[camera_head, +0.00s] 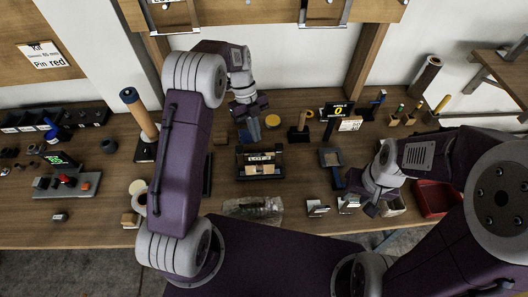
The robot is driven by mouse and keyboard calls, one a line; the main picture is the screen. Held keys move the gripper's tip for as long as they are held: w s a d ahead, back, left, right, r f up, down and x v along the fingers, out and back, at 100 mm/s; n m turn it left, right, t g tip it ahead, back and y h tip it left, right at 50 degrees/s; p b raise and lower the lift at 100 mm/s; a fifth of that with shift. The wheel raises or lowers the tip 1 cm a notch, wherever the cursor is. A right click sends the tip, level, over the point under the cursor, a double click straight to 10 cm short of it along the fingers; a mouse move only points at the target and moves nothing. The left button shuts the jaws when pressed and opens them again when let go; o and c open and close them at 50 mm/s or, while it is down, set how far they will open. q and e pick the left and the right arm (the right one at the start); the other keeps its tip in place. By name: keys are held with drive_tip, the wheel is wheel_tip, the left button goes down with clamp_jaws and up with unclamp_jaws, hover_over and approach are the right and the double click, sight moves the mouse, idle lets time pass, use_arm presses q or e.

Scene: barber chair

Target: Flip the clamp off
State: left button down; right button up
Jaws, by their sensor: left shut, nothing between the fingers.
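I cannot tell for certain which object is the clamp. Two small light metal fittings, one left (317,208) and one right (346,205), stand near the front edge of the bench, right of centre. A dark fixture with a "LOT" label (260,172) stands in the middle. My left gripper (254,133) points down over the back of the bench, behind the fixture. It is shut and empty, apart from the fixture in the picture. My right gripper (371,208) is low near the front edge, beside the right metal fitting. Its fingers are too small to read.
A base with red parts (68,184) lies far left. My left arm hides part of the bench.

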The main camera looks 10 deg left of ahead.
use_arm(q)
drive_tip(key=f, duration=0.1)
hover_over(262, 163)
wheel_tip(262, 163, down, 10)
drive_tip(key=shift+r, duration=0.15)
use_arm(e)
drive_tip(key=shift+w+f, duration=0.2)
drive_tip(key=shift+w, duration=0.25)
use_arm(q)
drive_tip(key=w, duration=0.1)
drive_tip(key=w+b, duration=0.1)
drive_tip(key=w, duration=0.1)
drive_tip(key=shift+a+f, duration=0.2)
drive_tip(key=shift+a, duration=0.2)
drive_tip(key=shift+w+a+r, duration=0.1)
drive_tip(key=shift+w+a, duration=0.05)
drive_tip(key=shift+w, duration=0.3)
drive_tip(key=shift+r, duration=0.1)
use_arm(e)
drive_tip(key=shift+s+d+f, duration=0.1)
drive_tip(key=shift+f, duration=0.65)
